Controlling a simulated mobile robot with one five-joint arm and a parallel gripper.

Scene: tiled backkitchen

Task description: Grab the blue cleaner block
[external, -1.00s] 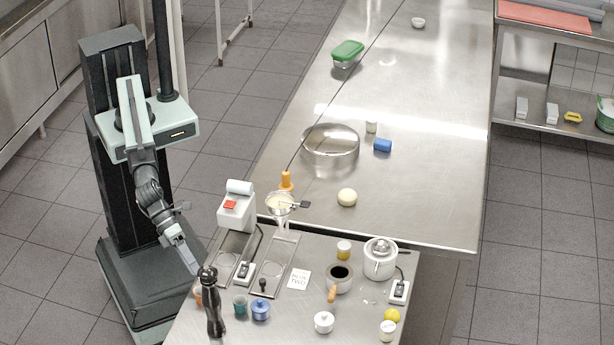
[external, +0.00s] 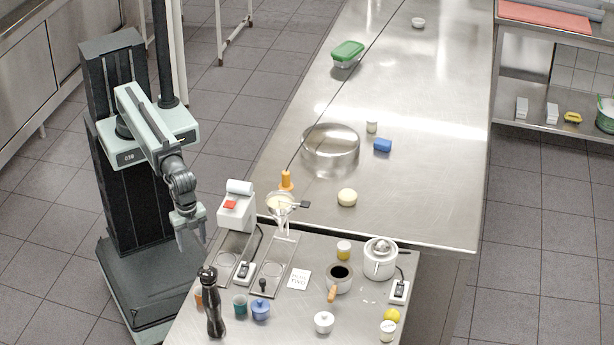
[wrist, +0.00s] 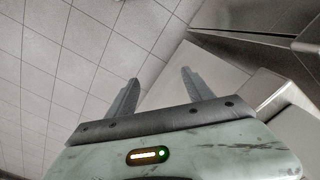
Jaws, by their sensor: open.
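The blue cleaner block (external: 383,145) lies on the long steel table, to the right of the large round steel pan (external: 331,147). My gripper (external: 192,247) hangs fingers down at the left, beside the near steel table and well away from the block. In the wrist view my gripper (wrist: 160,92) is open, with nothing between its two fingers. The block does not show in the wrist view.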

